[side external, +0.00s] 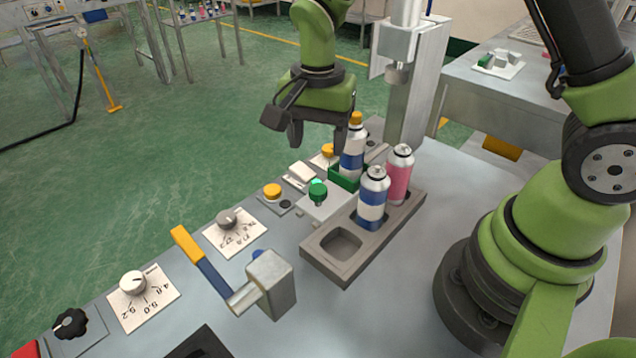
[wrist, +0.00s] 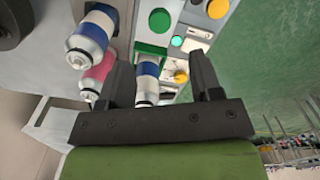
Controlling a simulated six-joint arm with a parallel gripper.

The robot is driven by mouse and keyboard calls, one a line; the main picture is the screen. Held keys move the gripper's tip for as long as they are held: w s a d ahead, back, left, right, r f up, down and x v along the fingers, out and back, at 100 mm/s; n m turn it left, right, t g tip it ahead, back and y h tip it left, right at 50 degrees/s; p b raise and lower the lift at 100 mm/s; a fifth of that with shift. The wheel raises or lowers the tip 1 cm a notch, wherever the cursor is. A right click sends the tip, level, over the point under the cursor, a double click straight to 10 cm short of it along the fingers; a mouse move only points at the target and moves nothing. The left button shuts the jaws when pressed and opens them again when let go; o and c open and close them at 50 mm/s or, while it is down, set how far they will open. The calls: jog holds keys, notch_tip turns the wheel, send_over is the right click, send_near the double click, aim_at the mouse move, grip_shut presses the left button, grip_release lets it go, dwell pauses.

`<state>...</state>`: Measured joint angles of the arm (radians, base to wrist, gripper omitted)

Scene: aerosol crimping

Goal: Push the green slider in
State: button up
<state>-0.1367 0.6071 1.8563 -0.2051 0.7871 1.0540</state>
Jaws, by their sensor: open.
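A green slider piece (side external: 343,178) sits around the base of a blue-and-white can with an orange cap (side external: 352,150). It shows as a green bar (wrist: 150,51) in the wrist view. Beside it, a green round knob (side external: 318,190) stands on a pale block; it also shows in the wrist view (wrist: 160,20). My gripper (side external: 318,140) is open and pointing down, above and left of the capped can. In the wrist view its fingers (wrist: 160,64) are spread, with the can between them, nearer the left finger. I cannot tell whether that finger touches it.
A grey tray (side external: 340,268) holds a blue-and-white can (side external: 373,197) and a pink can (side external: 398,175), with an empty pocket in front. A crimping column (side external: 411,85) rises behind. A yellow button (side external: 272,191), dials and a yellow-and-blue lever (side external: 201,262) lie along the left side.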

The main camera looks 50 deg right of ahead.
aim_at(318, 189)
notch_tip(318, 189, down, 10)
jog(key=shift+r, duration=0.15)
dwell(0.3)
grip_shut()
jog(key=d, duration=1.2)
jog(key=shift+d, duration=0.35)
